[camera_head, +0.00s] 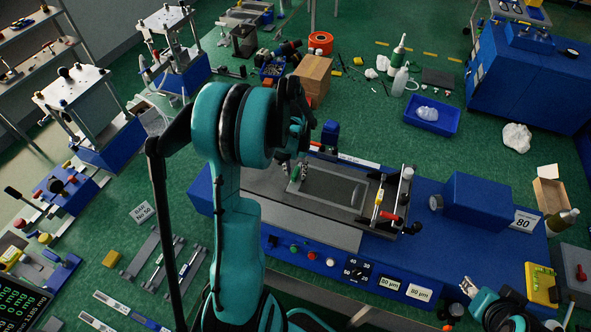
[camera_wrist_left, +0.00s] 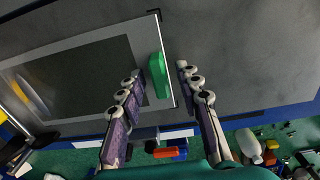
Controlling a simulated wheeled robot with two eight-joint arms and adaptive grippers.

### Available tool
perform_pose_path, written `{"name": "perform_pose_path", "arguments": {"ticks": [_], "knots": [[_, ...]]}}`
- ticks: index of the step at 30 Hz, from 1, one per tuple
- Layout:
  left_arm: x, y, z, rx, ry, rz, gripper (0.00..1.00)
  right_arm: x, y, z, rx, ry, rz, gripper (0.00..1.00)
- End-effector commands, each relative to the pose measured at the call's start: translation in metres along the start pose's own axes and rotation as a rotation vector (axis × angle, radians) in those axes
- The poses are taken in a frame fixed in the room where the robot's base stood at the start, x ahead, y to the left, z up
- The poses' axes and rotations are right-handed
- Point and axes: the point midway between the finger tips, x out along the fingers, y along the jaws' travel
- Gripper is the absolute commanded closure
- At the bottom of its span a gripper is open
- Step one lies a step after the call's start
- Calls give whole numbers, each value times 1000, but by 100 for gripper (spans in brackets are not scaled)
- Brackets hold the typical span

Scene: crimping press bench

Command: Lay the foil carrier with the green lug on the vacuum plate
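The foil carrier (camera_head: 335,187), a dark framed sheet, lies over the grey plate (camera_head: 312,228) of the blue coater bench; I cannot tell whether it rests flat. Its green lug (camera_wrist_left: 158,75) stands at the carrier's edge in the left wrist view. My left gripper (camera_head: 296,172) is down at the carrier's left end. In the wrist view its two fingers (camera_wrist_left: 157,74) are open, one on each side of the lug, with gaps visible. My right gripper (camera_head: 468,286) is at the lower right, far from the carrier; its finger opening is not clear.
A bar with red and yellow fittings (camera_head: 394,200) crosses the bench right of the carrier. A blue box (camera_head: 478,201) stands farther right. A cardboard box (camera_head: 312,76) and a blue tray (camera_head: 431,116) lie behind. Control knobs line the bench's front.

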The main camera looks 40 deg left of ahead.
Motion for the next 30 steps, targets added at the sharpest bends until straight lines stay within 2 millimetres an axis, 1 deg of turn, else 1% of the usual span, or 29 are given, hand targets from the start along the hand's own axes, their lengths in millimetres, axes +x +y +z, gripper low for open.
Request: {"name": "perform_pose_path", "arguments": {"ticks": [5, 8, 11, 18, 21, 24, 28, 30], "knots": [[-1, 0, 0, 0, 0, 0, 66, 0, 0, 0, 0, 0, 0, 60], [-6, 0, 0, 0, 0, 0, 66, -5, 0, -3, 0, 0, 0, 60], [-20, 0, 0, 0, 0, 0, 66, -5, 0, -4, 0, 0, 0, 60], [-74, 0, 0, 0, 0, 0, 66, -12, 0, -8, 0, 0, 0, 60], [-94, 0, 0, 0, 0, 0, 66, -14, 0, -10, 0, 0, 0, 60], [-109, 0, 0, 0, 0, 0, 66, -15, 0, -11, 0, 0, 0, 60], [-121, 1, 0, 1, 1, 0, 66, -16, 0, -11, 0, 0, 0, 60], [-127, 6, 3, 8, 12, -2, 66, -16, 0, -11, 0, 0, 0, 60]]}}
